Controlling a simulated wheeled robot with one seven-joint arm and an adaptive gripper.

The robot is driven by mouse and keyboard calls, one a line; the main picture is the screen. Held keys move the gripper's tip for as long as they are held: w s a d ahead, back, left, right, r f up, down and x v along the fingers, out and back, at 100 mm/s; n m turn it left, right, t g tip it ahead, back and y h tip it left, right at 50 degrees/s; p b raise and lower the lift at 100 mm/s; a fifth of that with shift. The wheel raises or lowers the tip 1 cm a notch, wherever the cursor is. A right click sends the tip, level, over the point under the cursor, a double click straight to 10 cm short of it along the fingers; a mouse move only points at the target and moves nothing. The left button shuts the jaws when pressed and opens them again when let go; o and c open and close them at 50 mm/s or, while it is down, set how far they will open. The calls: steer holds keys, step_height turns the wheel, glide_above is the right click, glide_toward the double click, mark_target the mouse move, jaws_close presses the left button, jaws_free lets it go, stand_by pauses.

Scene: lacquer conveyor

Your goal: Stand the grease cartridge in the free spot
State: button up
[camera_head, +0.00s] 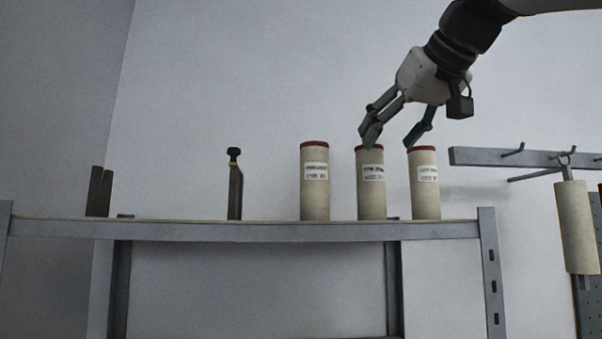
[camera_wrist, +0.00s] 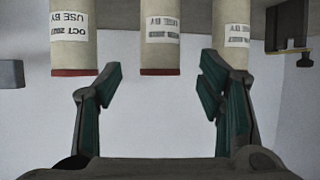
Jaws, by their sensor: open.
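Three cream cylindrical cartridges with red top rims and white labels stand upright on the shelf: a left one (camera_head: 315,195), a middle one (camera_head: 371,200) and a right one (camera_head: 425,200). I cannot tell which is the grease cartridge. Another cream cylinder (camera_head: 576,228) hangs from a hook at the right. My gripper (camera_head: 393,140) is open and empty at the tops of the middle and right cartridges. In the wrist view, upside down, the middle cartridge (camera_wrist: 160,38) shows between the spread fingers (camera_wrist: 160,82). Whether the fingers touch any cartridge is unclear.
The grey metal shelf (camera_head: 250,231) also bears a dark upright tool (camera_head: 235,190) and a dark two-pronged piece (camera_head: 99,192). Bare shelf lies between these and left of the cartridges. A hook rail (camera_head: 490,156) is at the right.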

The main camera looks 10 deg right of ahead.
steer(key=a+v, duration=0.1)
steer(key=v, duration=0.4)
steer(key=s+f+g, duration=0.2)
steer(key=s+f, duration=0.3)
steer(key=f, duration=1.1)
steer(key=s+a+f+m+g+h, duration=0.1)
steer(key=s+f, duration=0.3)
steer(key=f, duration=1.2)
steer(key=s+f+m+g+h, duration=0.1)
steer(key=s+f+g, duration=0.3)
steer(key=f, duration=1.2)
steer(key=shift+s+a+f+b, duration=0.2)
steer(key=shift+s+b, duration=0.25)
steer(key=shift+s, duration=0.35)
